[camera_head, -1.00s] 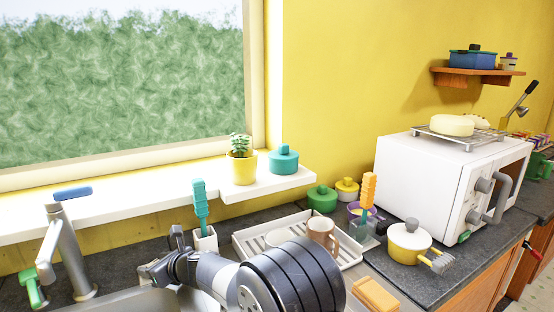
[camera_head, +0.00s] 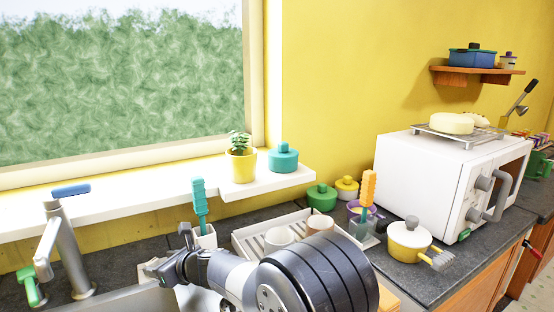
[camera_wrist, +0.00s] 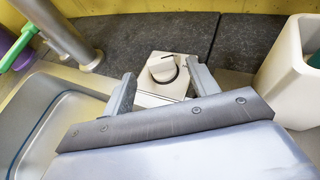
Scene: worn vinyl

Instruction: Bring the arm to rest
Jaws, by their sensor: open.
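My gripper (camera_wrist: 161,85) shows in the wrist view with its two fingers spread apart and nothing between them. Beyond the fingertips is a small pale box with a white dial (camera_wrist: 163,68), on the counter by the sink. In the head view my arm comes in from the bottom, and my gripper (camera_head: 160,268) is at its left end, over the back edge of the sink; its fingers are hard to make out there. My arm hides part of the dish rack (camera_head: 250,246) and the counter.
The faucet (camera_head: 66,245) stands left of my gripper. A white holder (camera_head: 205,238) with a teal-handled brush is close on its right. A yellow pot (camera_head: 408,243) and a white microwave (camera_head: 440,180) stand further right.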

